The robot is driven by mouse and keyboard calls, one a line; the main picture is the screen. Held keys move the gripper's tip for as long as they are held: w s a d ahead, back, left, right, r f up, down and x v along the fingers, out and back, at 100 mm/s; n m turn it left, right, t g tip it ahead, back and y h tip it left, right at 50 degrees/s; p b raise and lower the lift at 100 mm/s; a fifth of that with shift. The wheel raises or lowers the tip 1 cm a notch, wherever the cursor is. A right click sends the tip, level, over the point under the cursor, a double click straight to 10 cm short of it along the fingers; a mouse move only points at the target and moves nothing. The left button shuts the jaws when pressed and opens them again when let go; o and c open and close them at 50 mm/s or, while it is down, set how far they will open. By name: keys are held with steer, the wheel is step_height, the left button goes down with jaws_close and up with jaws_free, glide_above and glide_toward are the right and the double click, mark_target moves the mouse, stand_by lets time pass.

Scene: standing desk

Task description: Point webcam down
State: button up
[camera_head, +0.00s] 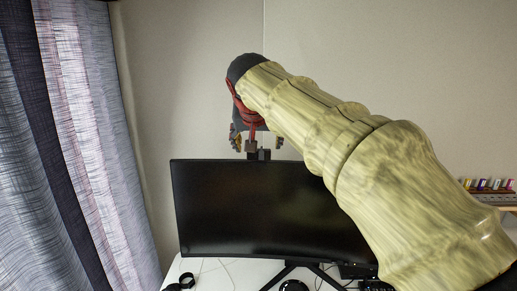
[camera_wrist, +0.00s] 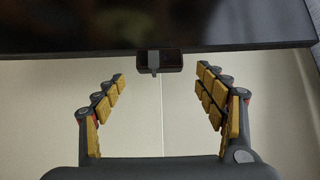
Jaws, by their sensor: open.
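The webcam (camera_head: 259,154) is a small dark block on the middle of the monitor's top edge. It also shows in the wrist view (camera_wrist: 158,61), ahead of my fingertips and roughly centred between them. My gripper (camera_head: 258,145) is open and just above the webcam in the head view, with one finger to each side. In the wrist view my gripper (camera_wrist: 162,76) is empty, and its yellow-padded fingers appear apart from the webcam. The tilt of the webcam is hard to tell. The black monitor (camera_head: 255,213) stands upright on the desk.
The white desk (camera_head: 212,272) holds a black headset-like item (camera_head: 186,280) at the left. A grey curtain (camera_head: 95,130) hangs at the far left. A shelf (camera_head: 490,197) with small colourful items is at the right. The wall behind is bare.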

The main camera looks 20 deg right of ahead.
mark_target(259, 150)
steer(key=p+x, duration=0.1)
steer(key=x, duration=0.4)
steer(key=shift+w+f, duration=0.1)
steer(key=shift+c, duration=1.3)
steer(key=c, duration=0.9)
steer(key=shift+f, duration=0.1)
